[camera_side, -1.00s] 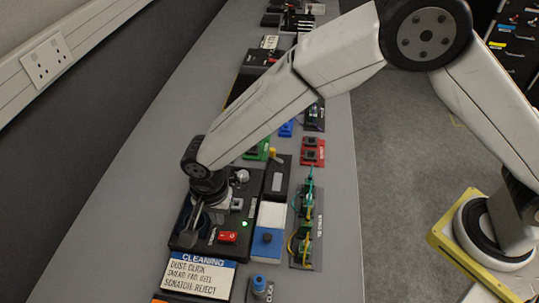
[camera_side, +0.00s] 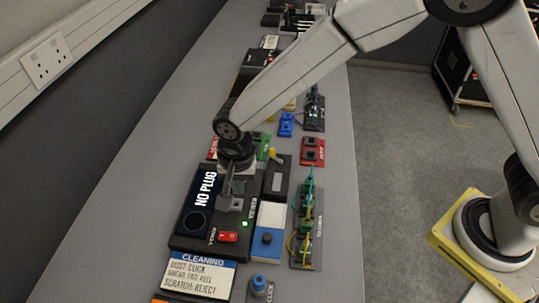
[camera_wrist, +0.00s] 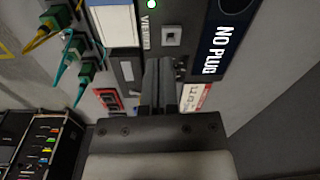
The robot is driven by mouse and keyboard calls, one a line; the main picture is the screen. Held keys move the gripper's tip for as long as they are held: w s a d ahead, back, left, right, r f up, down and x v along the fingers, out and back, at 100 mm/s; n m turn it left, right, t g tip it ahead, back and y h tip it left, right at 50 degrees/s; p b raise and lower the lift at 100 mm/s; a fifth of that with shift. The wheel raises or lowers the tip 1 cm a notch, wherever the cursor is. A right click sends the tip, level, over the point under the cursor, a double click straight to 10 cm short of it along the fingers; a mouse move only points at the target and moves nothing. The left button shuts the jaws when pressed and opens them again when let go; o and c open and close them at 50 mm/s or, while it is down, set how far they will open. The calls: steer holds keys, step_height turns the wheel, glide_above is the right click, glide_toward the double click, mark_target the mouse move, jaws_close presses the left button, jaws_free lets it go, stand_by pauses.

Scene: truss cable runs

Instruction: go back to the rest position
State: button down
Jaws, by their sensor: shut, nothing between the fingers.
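My gripper (camera_side: 227,192) is shut and empty. In the side view it points down over the black viewer box (camera_side: 205,243), near its small square port (camera_side: 237,204). Whether the fingertips touch the box cannot be told. The box's screen (camera_side: 199,200) reads "NO PLUG". In the wrist view the shut fingers (camera_wrist: 160,65) lie just below the square port (camera_wrist: 171,36) in the picture, with the screen (camera_wrist: 222,40) to the right. No rest position is marked in view.
A cleaning card (camera_side: 198,275) lies in front of the box. A blue and white box (camera_side: 268,240) and a panel with green and yellow cables (camera_side: 305,235) stand to the right. Red, green and blue holders sit beyond. A wall socket (camera_side: 47,62) is at left.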

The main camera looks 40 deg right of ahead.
steer(key=s+d+r+n+t, duration=0.1)
steer(key=d+r+n, duration=0.1)
steer(key=d, duration=0.6)
steer(key=s+d+r+n, duration=0.1)
steer(key=d+r, duration=0.2)
steer(key=d, duration=0.4)
steer(key=s+d+r+n+t, duration=0.1)
steer(key=s+d+n, duration=0.3)
steer(key=s+d, duration=0.4)
steer(key=d, duration=0.4)
steer(key=shift+s, duration=0.3)
